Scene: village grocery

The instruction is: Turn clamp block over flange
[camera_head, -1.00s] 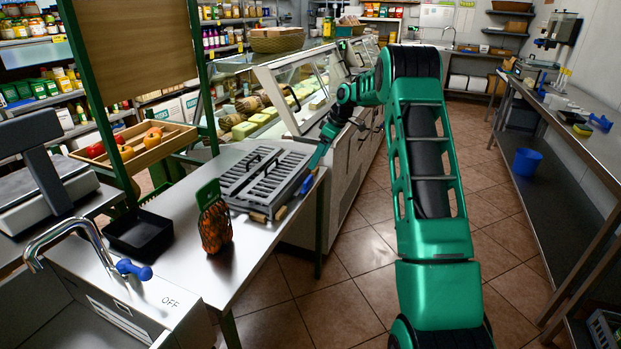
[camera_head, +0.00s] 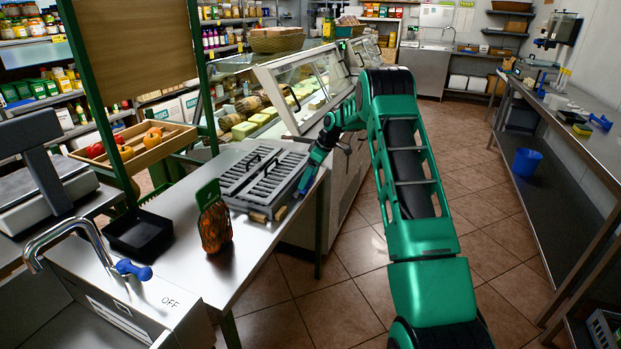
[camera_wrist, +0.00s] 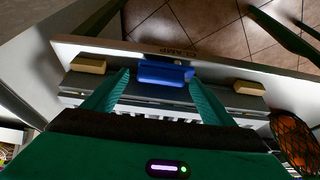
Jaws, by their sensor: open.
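The blue clamp block (camera_wrist: 163,73) sits at the front edge of a grey slotted unit (camera_head: 266,177) on the steel counter. My gripper (camera_wrist: 160,76) is open, with one green finger on each side of the block. From the wrist view I cannot tell whether the fingers touch it. In the head view my gripper (camera_head: 301,190) is at the unit's right front corner. Two tan blocks (camera_wrist: 88,65) (camera_wrist: 249,87) flank the blue one. I cannot make out the flange clearly.
A sink tap (camera_head: 75,236) is at front left. The glass display case (camera_head: 300,85) stands behind. The tiled aisle to the right is clear.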

